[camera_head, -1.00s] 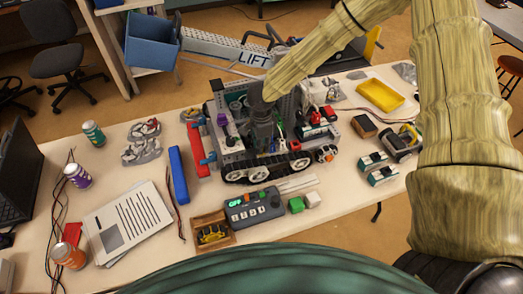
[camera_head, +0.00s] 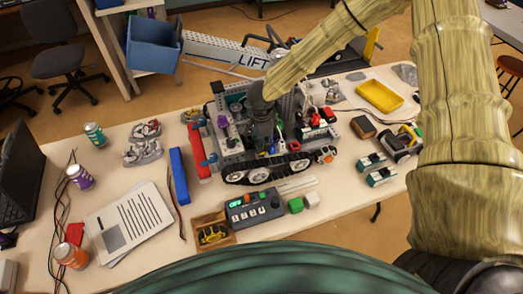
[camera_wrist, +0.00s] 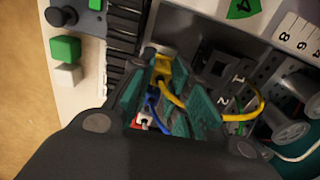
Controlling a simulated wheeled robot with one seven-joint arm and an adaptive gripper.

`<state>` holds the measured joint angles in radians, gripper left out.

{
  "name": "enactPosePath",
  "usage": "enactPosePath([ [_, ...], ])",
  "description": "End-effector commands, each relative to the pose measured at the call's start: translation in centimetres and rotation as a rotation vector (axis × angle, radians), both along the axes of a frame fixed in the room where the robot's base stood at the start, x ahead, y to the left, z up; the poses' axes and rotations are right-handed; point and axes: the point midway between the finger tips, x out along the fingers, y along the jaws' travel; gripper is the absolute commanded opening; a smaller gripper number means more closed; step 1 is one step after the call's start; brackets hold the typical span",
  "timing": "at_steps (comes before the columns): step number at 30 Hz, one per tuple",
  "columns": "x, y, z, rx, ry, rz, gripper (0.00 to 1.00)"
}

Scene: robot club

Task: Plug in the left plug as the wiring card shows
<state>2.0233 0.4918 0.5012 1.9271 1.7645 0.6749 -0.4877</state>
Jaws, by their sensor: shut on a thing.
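The tracked robot model (camera_head: 265,172) stands mid-table, and my gripper (camera_head: 263,142) reaches down into its open middle. In the wrist view, my gripper's teal fingers (camera_wrist: 166,92) are closed around a yellow plug (camera_wrist: 162,68), whose yellow cable loops right. A white-and-red plug (camera_wrist: 142,121) with a blue cable sits nearer the palm, beside the left finger. A dark port block (camera_wrist: 225,78) marked 1 and 2 lies right of the fingers. The fingers hide the plug's far end, so I cannot tell whether it sits in a socket. I cannot make out a wiring card.
A control box (camera_head: 254,208) with a green display and green and white blocks (camera_head: 303,203) lie in front of the model. Printed sheets (camera_head: 130,220) and a blue bar (camera_head: 179,176) lie left. A yellow tray (camera_head: 380,96) is back right. Wheels and tracks crowd the gripper.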

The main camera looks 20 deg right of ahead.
Motion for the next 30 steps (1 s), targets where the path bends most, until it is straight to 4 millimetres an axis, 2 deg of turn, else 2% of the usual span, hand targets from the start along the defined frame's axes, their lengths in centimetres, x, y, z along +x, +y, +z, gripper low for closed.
enactPosePath([
  [24, 0.0, 0.0, 2.6, 0.0, 0.0, 0.0, 0.0],
  [30, 0.0, 0.0, 2.6, 0.0, 0.0, 0.0, 0.0],
])
